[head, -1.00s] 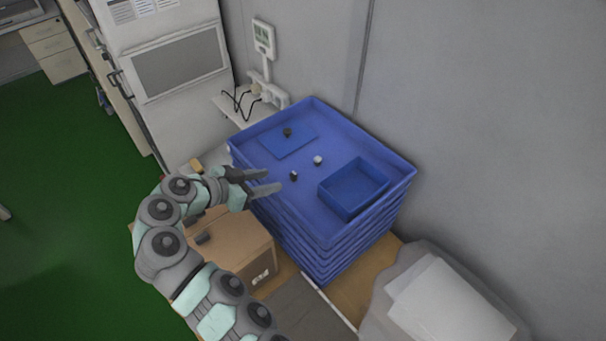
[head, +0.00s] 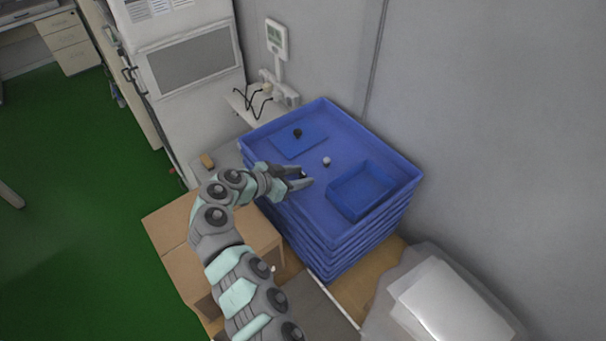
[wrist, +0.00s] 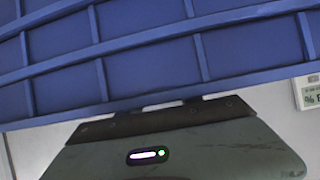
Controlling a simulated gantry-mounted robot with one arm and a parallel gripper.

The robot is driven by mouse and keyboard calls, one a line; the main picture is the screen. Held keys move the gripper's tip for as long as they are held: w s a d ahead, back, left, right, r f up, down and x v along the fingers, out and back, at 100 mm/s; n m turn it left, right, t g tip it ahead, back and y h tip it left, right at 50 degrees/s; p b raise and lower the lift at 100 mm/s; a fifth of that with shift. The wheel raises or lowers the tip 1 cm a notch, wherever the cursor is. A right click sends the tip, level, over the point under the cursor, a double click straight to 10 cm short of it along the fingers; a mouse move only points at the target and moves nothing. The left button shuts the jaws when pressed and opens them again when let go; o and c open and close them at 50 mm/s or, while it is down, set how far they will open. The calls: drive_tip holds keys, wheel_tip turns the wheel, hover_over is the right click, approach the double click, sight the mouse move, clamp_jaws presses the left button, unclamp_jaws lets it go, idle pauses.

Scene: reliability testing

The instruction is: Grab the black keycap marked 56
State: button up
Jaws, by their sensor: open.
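My gripper (head: 307,178) is open at the left side of the top blue tray (head: 345,137), over its inside. A small dark keycap with a pale spot (head: 303,174) shows between or just beyond the fingers, mostly hidden by them. I cannot tell whether they touch it. A pale grey-white keycap (head: 326,162) stands to its right in the tray. A dark round piece (head: 297,133) lies on a flat blue pad (head: 312,142) at the back. No marking such as 56 is readable.
The tray tops a stack of blue trays with raised rims. A smaller blue box (head: 362,190) stands in its right part. A cardboard box (head: 175,240) is below my arm. A grey wall rises behind. The tray's middle is mostly clear.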

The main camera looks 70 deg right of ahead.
drive_tip(key=shift+c, duration=0.5)
clamp_jaws()
